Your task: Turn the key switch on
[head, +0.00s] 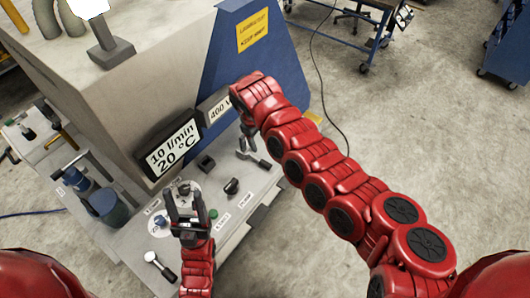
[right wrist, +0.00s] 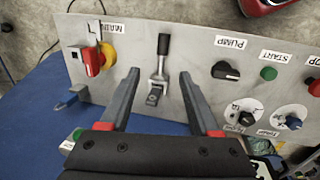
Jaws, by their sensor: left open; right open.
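A sloped grey control panel (head: 222,228) carries the switches. In the right wrist view, a metal fitting with a black handle (right wrist: 162,68) stands on this panel; it may be the key switch, but no label on it is legible. My right gripper (right wrist: 159,78) is open, its fingers on either side of this fitting's lower part, with no visible contact. In the head view my right gripper (head: 250,140) is small and partly hidden by its arm. My left gripper (head: 186,208) is open and empty over the panel's left part, near a round dial.
A red and yellow MAIN switch (right wrist: 97,58) sits left of the fitting. A black PUMP knob (right wrist: 226,71) and green START button (right wrist: 268,73) are right of it. A display (head: 170,145) stands behind the panel. A blue machine side (head: 228,60) rises behind my right arm.

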